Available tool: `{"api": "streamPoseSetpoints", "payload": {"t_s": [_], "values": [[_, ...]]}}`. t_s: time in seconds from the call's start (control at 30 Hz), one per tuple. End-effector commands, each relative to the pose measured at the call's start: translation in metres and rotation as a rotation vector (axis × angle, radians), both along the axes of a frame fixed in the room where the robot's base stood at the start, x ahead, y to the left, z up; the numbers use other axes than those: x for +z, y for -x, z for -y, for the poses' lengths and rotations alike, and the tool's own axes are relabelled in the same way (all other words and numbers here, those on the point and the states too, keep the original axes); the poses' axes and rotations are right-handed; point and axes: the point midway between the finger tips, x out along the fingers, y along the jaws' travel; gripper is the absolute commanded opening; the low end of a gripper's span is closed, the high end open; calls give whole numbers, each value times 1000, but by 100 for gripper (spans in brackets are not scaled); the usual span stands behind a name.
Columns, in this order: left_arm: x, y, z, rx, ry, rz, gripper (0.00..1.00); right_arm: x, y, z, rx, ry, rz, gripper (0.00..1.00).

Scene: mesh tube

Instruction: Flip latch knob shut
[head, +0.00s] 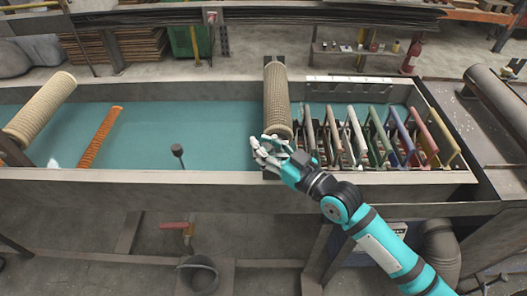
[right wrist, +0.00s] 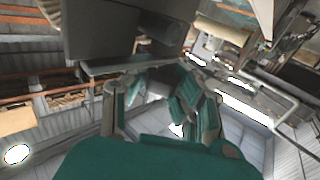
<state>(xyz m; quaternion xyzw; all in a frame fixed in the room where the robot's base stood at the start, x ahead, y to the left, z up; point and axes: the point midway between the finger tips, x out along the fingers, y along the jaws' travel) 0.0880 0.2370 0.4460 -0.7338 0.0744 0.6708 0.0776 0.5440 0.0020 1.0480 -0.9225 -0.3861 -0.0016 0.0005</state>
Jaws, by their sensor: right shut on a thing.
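My right gripper (head: 265,150) is at the near end of the middle mesh tube (head: 277,97), by the front rim of the long tank (head: 120,177). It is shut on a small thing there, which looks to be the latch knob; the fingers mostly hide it. In the right wrist view the teal fingers of the right gripper (right wrist: 148,82) reach up toward a grey edge, and the knob is not clear between them. Which way the latch is turned cannot be told. My left gripper is not in view.
A row of coloured frames (head: 383,137) stands in the tank just right of the gripper. A dark knob on a stem (head: 178,150), an orange tube (head: 100,137) and another mesh tube (head: 40,108) are to the left. A bucket (head: 197,275) is below the tank.

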Motion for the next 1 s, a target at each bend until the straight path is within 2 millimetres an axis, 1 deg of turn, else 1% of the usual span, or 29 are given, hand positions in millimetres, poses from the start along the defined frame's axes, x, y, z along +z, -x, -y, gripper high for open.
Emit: {"api": "streamPoseSetpoints", "payload": {"t_s": [0.03, 0.33, 0.37, 0.5, 0.6, 0.87, 1.0], "values": [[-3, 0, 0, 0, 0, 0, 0, -3, 0, 1, 6, 6, -3, 0], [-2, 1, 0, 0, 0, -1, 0, -3, 1, 2, 9, 7, -10, 0], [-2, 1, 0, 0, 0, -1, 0, -3, 1, 2, 9, 7, -10, 23], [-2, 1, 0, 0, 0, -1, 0, -3, 1, 1, 8, 6, -9, 42], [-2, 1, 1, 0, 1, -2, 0, -2, 0, 1, 8, 6, -8, 53], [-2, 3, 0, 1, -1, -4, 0, -2, 1, 2, 8, 6, -7, 53], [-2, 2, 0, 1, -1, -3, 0, -3, 8, 10, 7, 7, -7, 53]]}}
